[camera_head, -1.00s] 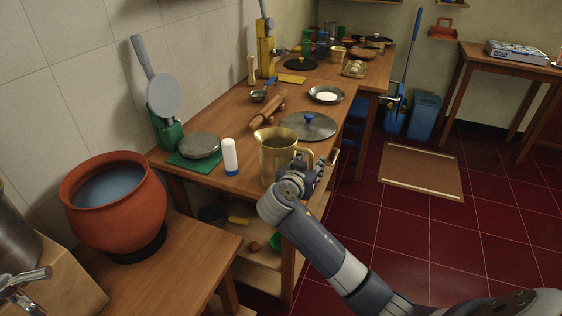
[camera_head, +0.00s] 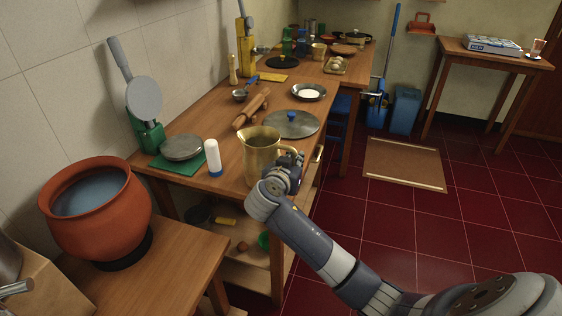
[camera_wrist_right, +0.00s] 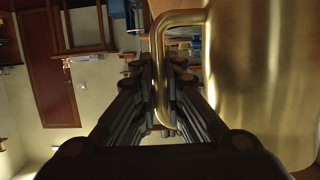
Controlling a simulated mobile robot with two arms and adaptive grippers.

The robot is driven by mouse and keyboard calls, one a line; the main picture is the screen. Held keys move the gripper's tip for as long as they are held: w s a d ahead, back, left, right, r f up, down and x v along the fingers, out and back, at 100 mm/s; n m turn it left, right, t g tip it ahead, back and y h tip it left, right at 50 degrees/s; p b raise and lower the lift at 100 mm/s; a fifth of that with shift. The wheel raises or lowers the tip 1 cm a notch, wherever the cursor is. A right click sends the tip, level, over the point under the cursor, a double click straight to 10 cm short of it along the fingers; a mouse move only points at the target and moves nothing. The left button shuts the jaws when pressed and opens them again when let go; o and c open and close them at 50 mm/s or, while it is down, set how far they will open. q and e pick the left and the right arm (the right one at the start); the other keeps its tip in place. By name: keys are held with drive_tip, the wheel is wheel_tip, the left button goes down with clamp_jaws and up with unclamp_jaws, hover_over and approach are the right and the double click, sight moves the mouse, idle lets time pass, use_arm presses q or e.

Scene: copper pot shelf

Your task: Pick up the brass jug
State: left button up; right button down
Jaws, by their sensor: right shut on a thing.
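The brass jug (camera_head: 258,158) stands upright at the near right corner of the long wooden worktop (camera_head: 221,123). Its handle faces right, towards my right gripper (camera_head: 287,171). In the right wrist view, the jug (camera_wrist_right: 255,90) fills the right side and its looped handle (camera_wrist_right: 180,22) passes between the fingers of my right gripper (camera_wrist_right: 161,78). The fingers are shut on the handle. My gripper and wrist hide part of the jug's base in the head view, so I cannot tell whether it touches the wood. My left gripper is not in view.
A terracotta pot (camera_head: 100,220) stands at near left. Open red floor (camera_head: 420,240) lies to the right.

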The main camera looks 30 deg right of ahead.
sight(295, 152)
drive_tip(key=shift+r, duration=0.25)
drive_tip(key=shift+w+r, duration=0.1)
drive_tip(key=shift+r, duration=1.35)
drive_tip(key=shift+s+a+r, duration=0.15)
drive_tip(key=shift+s+a, duration=0.05)
drive_tip(key=shift+s, duration=0.1)
drive_tip(key=s+a+r+b, duration=0.1)
drive_tip(key=s+a, duration=0.7)
drive_tip(key=s, duration=0.5)
drive_tip(key=shift+r+b, duration=0.25)
drive_tip(key=shift+b, duration=0.15)
drive_tip(key=shift+a, duration=0.1)
